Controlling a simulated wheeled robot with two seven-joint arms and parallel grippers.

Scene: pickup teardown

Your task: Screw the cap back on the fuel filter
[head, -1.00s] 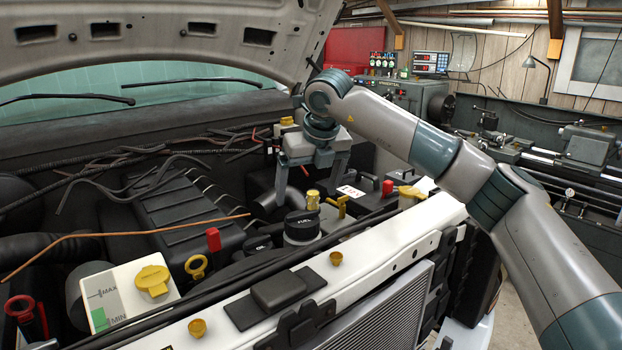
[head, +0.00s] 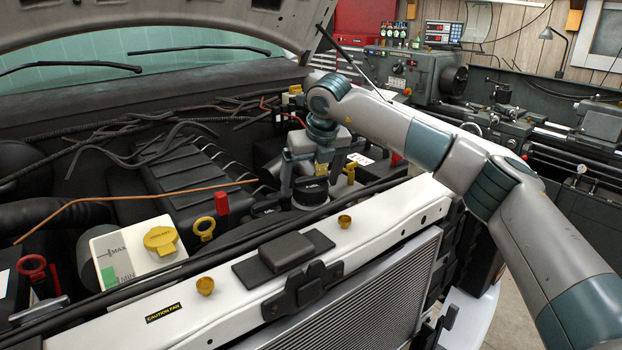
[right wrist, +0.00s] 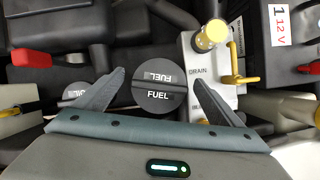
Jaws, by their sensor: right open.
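The black fuel filter cap (head: 311,192), marked FUEL, sits level in the engine bay, behind the white front crossmember. It also shows in the right wrist view (right wrist: 158,86) as a round disc with a raised grip bar. Whether it is threaded onto the filter body cannot be told, since the body below is mostly hidden. My right gripper (head: 312,178) is directly over the cap, pointing down, jaws open and empty. In the right wrist view its fingers (right wrist: 158,78) stand on either side of the cap, with a visible gap on each side. My left gripper is not in view.
A yellow drain valve (right wrist: 236,76) and a brass knob (right wrist: 211,36) stand close right of the cap in the wrist view. A smaller black cap (right wrist: 77,94) is at the left. A red-handled part (head: 221,203) and a copper rod (head: 130,207) lie nearby in the head view.

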